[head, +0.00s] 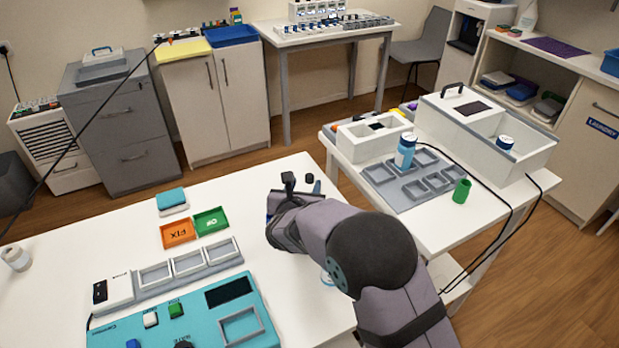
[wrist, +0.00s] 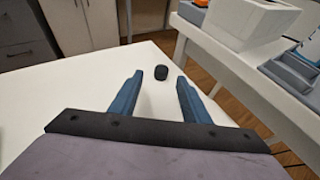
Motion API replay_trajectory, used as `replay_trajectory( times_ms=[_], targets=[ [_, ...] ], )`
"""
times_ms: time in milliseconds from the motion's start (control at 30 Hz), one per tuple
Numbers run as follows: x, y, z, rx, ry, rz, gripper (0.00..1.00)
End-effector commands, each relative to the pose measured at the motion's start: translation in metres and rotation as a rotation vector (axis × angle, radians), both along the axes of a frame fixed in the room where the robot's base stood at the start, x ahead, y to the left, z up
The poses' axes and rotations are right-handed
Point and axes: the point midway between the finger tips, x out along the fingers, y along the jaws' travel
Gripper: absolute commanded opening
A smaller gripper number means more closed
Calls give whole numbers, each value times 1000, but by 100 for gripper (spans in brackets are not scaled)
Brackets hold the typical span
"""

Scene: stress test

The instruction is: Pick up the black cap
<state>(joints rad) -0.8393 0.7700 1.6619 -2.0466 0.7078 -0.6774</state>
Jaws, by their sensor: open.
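The black cap (wrist: 161,73) is a small dark cylinder standing on the white table near its far corner. In the wrist view it sits just beyond my fingertips, in line with the gap between them. In the head view the cap (head: 310,179) shows behind my arm, near the table's edge. My gripper (wrist: 160,88) is open and empty, with its two blue fingers apart and no contact with the cap visible. In the head view my gripper (head: 280,205) is partly hidden by my own wrist, so its fingers are hard to see.
The orange tray (head: 178,233) and green tray (head: 211,221) lie left of my arm, behind a teal panel (head: 190,318). A side table (head: 440,222) with a blue bottle (head: 405,152) and white boxes stands right. The tabletop around the cap is clear.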

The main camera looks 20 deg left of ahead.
Motion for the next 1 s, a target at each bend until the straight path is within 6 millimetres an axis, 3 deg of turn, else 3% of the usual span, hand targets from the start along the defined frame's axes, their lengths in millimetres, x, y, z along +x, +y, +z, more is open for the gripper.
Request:
replay_trajectory(
  times_ms=[233,600,967,1000],
  targets=[
    [8,0,-2,-1,1,-1,43],
    [44,4,-14,-1,1,0,43],
    [50,5,-17,-1,1,0,43],
    [49,5,-17,-1,1,0,38]
  ],
)
